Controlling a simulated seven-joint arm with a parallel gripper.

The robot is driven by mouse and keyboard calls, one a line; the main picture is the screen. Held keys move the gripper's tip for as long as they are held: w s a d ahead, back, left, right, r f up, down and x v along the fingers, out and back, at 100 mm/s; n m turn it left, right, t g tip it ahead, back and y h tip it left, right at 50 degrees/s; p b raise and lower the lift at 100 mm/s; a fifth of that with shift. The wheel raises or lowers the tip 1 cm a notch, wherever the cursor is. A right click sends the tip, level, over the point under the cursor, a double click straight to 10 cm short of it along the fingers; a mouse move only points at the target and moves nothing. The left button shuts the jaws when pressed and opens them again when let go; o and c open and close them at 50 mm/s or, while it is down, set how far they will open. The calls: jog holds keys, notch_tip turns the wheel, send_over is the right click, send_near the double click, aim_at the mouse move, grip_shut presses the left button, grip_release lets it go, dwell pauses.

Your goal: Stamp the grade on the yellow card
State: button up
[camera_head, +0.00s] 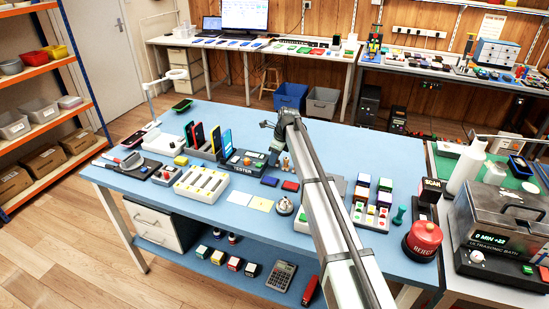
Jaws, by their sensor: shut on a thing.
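The yellow card (261,204) lies flat on the blue table, close left of my arm. A paler card (236,200) lies beside it on the left. My gripper (283,150) is at the far end of my arm, beyond the cards, and shows only small. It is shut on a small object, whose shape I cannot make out. A small tan thing (286,162) shows just under it; I cannot tell if this is what it holds. A blue pad (270,181) and a red pad (290,186) lie between my gripper and the cards. No mark is discernible on the yellow card.
A box labelled TESTER (247,160) and phones in a rack (207,144) stand left of my gripper. A white slotted tray (201,184) is further left. A silver bell-like item (284,206) sits near the yellow card. Coloured blocks (363,193) and a red REJECT button (423,238) are right of my arm.

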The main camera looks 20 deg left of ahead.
jog(key=shift+f, duration=0.6)
jog(key=o, duration=0.9)
jog(key=shift+o, duration=0.2)
jog(key=v, duration=1.3)
jog(key=shift+r, duration=0.4)
